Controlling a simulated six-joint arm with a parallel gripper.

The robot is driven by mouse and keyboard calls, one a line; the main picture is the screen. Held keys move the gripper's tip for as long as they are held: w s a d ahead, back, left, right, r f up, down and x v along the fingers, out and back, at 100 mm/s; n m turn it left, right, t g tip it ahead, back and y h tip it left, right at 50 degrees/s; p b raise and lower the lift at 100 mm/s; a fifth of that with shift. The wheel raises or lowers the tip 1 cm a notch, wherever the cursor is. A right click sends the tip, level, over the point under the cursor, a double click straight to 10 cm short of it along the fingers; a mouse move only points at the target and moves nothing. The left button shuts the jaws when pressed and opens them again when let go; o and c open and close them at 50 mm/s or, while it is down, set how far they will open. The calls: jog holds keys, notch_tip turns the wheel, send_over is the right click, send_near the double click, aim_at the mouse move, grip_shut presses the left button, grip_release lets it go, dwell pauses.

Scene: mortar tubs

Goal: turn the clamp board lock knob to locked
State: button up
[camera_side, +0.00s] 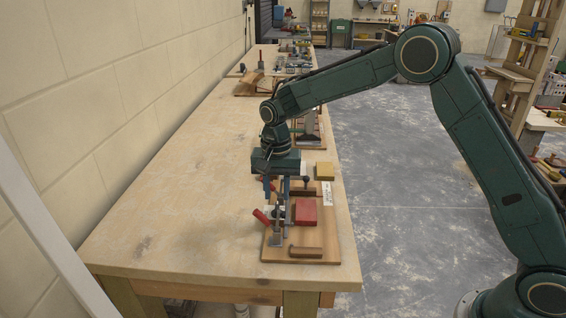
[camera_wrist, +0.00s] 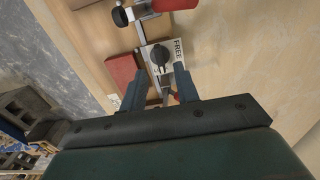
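The lock knob (camera_wrist: 160,55) is a small black knob on a light plate marked FREE (camera_wrist: 178,48) in the wrist view. Which way it points is not clear. My gripper (camera_wrist: 158,76) is open, its two blue-grey fingers apart, with the knob just beyond the gap between their tips. Nothing shows held. In the side view my gripper (camera_side: 277,192) points down over the wooden clamp board (camera_side: 323,228) on the bench. The knob cannot be made out there among the fingers and metal clamp parts.
A red block (camera_side: 305,210) and a red-handled clamp (camera_side: 262,217) are on the board close to my fingers. The bench (camera_side: 190,215) is clear to the left, toward the wall.

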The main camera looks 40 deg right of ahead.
aim_at(277, 206)
notch_tip(277, 206, up, 10)
dwell(0.5)
jog(key=s+d+r+n+t, duration=0.2)
jog(key=s+r, duration=0.3)
jog(key=s, duration=0.4)
jog(key=s+d+r+n+t, duration=0.1)
jog(key=s+d+r+n, duration=0.2)
jog(key=s+r, duration=0.4)
jog(key=s+d+f+n+t, duration=0.1)
jog(key=s+f+n, duration=0.1)
jog(key=s, duration=0.7)
jog(key=s+d+f+n+t, duration=0.1)
jog(key=s+f+n, duration=0.1)
jog(key=s, duration=0.7)
jog(key=shift+s+f+t, duration=0.2)
jog(key=shift+f+t, duration=0.1)
jog(key=shift+f, duration=0.1)
